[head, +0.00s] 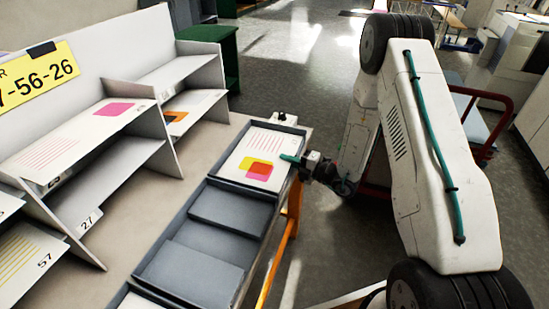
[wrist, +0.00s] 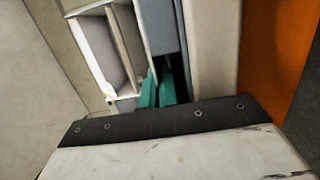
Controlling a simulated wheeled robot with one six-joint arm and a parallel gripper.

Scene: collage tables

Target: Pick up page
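A white page (head: 240,161) with red lines and overlapping yellow, orange and magenta squares lies in the far compartment of a grey tray. My gripper (head: 290,158) is at the right edge of this compartment. A teal finger reaches over the rim, close to the page's right edge; I cannot tell if it touches. In the wrist view, the teal fingers (wrist: 161,90) are close together beside a grey wall, partly hidden by my wrist housing. The page cannot be made out there, and I cannot tell whether the fingers are shut.
The grey tray (head: 203,246) has empty nearer compartments and sits along the table's right edge. White shelves (head: 112,158) with other printed sheets stand at left, under a yellow sign (head: 38,76). An orange table leg (head: 277,262) is below my gripper. A red-framed cart (head: 482,122) stands behind my arm.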

